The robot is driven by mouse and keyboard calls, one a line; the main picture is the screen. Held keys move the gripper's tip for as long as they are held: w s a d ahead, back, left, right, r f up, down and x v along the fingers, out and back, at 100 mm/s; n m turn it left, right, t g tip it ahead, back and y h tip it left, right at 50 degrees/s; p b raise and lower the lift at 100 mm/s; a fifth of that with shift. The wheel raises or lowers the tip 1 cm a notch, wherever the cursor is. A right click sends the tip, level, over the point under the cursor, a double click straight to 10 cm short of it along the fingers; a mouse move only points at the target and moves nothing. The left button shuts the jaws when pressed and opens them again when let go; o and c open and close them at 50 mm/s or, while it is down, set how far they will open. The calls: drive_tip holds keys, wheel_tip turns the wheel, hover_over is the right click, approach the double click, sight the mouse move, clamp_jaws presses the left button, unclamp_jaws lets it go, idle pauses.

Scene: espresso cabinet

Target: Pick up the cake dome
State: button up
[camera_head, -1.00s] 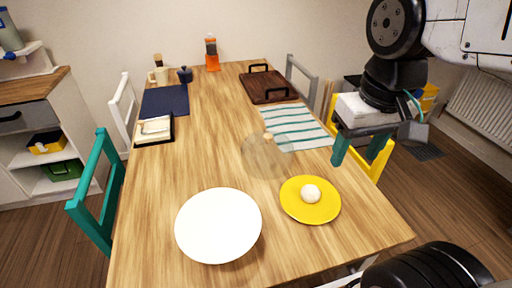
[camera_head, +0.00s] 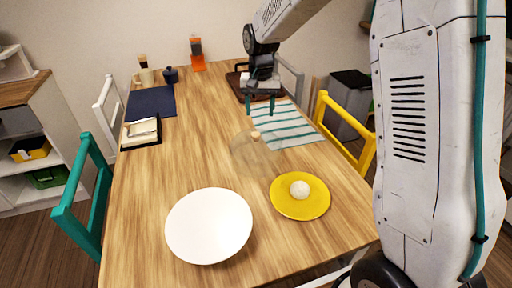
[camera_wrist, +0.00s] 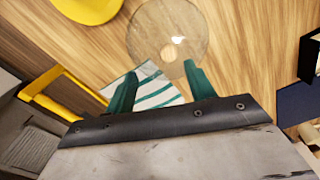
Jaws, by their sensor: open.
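The cake dome (camera_head: 248,152) is a clear, see-through dome with a small wooden knob on top. It stands on the wooden table near the striped cloth, behind the yellow plate. In the wrist view the dome (camera_wrist: 150,32) lies ahead of the fingertips, its knob near the gap between them. My gripper (camera_head: 260,110) is open and empty, its teal fingers pointing down above the striped cloth, beyond the dome and apart from it. The gripper also shows in the wrist view (camera_wrist: 158,80).
A yellow plate (camera_head: 283,207) holds a white ball (camera_head: 299,189). A white plate (camera_head: 208,226) is at the front. A striped cloth (camera_head: 296,128) lies behind the dome, with a dark tray (camera_head: 235,82) farther back. A yellow chair (camera_head: 347,116) stands at the right edge.

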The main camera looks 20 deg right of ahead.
hover_over(256, 134)
wheel_tip(256, 134, down, 5)
drive_tip(key=shift+w+d, duration=0.1)
drive_tip(key=shift+d, duration=0.05)
wheel_tip(256, 134, down, 6)
drive_tip(key=shift+r, duration=0.25)
clamp_jaws()
